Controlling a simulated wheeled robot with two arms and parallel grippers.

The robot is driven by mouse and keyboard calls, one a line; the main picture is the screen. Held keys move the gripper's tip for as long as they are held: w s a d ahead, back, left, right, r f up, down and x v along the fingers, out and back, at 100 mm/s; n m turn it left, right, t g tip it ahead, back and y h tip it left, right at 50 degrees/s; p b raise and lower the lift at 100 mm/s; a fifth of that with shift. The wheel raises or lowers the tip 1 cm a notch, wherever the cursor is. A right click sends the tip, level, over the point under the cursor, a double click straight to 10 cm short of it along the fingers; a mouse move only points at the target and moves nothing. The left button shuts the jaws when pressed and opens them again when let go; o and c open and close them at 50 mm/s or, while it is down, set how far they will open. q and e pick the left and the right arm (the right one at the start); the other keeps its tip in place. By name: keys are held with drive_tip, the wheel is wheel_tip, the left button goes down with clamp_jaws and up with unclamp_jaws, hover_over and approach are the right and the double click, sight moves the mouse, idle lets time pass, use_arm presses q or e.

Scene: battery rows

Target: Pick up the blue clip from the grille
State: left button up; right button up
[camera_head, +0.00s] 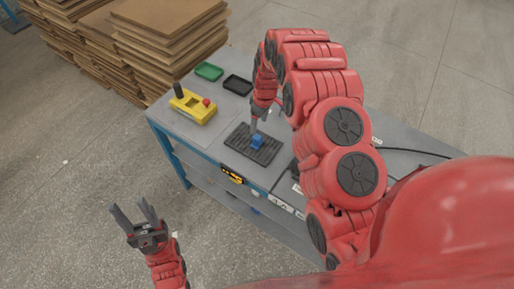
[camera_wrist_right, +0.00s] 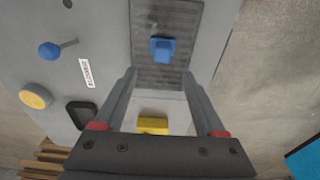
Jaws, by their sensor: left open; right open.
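The blue clip (camera_head: 257,141) lies on the dark grille (camera_head: 240,151) on the grey workbench. In the right wrist view the clip (camera_wrist_right: 162,49) sits on the grille (camera_wrist_right: 183,20), ahead of and between the fingers. My right gripper (camera_wrist_right: 160,75) is open and empty, with its fingers pointing toward the clip. In the head view my right gripper (camera_head: 254,127) is just above the clip, and its arm hides part of the bench. My left gripper (camera_head: 133,213) is open and empty, off the bench at lower left.
Brown board stacks (camera_head: 152,45) stand beyond the bench. A black cable (camera_head: 412,151) runs along the right.

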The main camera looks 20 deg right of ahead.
sight(257, 137)
wheel_tip(257, 137, down, 2)
drive_tip(key=shift+b, duration=0.4)
drive_tip(key=shift+w+a+f+p, duration=0.15)
drive_tip(key=shift+f+p, duration=0.35)
drive_tip(key=shift+p, duration=0.3)
drive_tip(key=shift+f, duration=0.4)
drive_tip(key=shift+f+p, duration=0.3)
drive_tip(key=shift+p, duration=0.25)
wheel_tip(257, 137, down, 4)
drive_tip(key=shift+a+r+p, duration=0.15)
drive_tip(key=shift+r+p, duration=0.1)
drive_tip(key=shift+p, duration=0.85)
drive_tip(key=shift+f, duration=0.6)
clamp_jaws()
